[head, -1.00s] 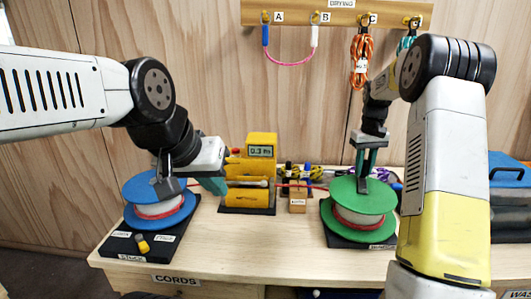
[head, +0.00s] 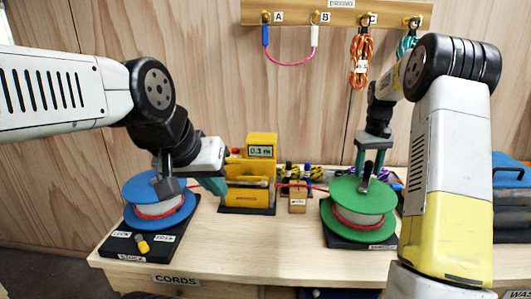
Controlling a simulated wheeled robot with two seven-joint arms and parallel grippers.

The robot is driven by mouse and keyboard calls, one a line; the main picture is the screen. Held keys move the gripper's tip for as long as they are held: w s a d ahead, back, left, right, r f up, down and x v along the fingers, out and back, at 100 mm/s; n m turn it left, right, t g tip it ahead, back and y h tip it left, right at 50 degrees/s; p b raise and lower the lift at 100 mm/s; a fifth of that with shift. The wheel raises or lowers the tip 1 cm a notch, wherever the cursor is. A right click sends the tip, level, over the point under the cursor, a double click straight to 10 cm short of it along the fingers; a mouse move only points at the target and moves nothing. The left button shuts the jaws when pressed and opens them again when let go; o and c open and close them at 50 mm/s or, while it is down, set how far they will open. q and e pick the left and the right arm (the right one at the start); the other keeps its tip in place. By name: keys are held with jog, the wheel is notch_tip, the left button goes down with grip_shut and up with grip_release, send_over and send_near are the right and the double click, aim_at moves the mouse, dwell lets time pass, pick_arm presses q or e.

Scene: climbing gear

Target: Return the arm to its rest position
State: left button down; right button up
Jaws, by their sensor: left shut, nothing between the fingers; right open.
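My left gripper (head: 216,187) is shut and empty, its teal fingers to the right of the blue-flanged reel (head: 137,188), close to the yellow cord meter (head: 246,200). My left arm comes in from the left edge and passes over the back of that reel. My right gripper (head: 370,166) is open, pointing down over the green-flanged reel (head: 372,204). Its fingers are apart around the grey post at the reel's middle; I cannot tell whether they touch it. A red cord (head: 313,187) runs between the two reels through the meter.
A peg rail (head: 340,14) on the wall holds a pink cord (head: 290,62), an orange coil (head: 361,60) and a teal coil. A blue-lidded case (head: 507,170) stands at right. The table front (head: 260,250) is clear.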

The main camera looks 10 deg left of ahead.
notch_tip(320, 180, up, 8)
jog(key=shift+f, duration=0.15)
jog(key=s+a+r+t, duration=0.1)
jog(key=s+a+r, duration=0.15)
jog(key=s, duration=0.25)
jog(key=s+a+r+t+y, duration=0.1)
jog(key=s+r, duration=0.3)
jog(key=s, duration=0.1)
jog(key=s+a+r+t, duration=0.1)
jog(key=s+a+r, duration=0.1)
jog(key=s+r, duration=0.15)
jog(key=s+a+f+m+t, duration=0.1)
jog(key=s+a+f, duration=0.1)
jog(key=s, duration=0.8)
jog(key=s+a+f+m+t+y, duration=0.1)
jog(key=s+a+f+t, duration=0.1)
jog(key=s, duration=0.8)
jog(key=shift+a+f, duration=0.5)
jog(key=shift+a, duration=0.45)
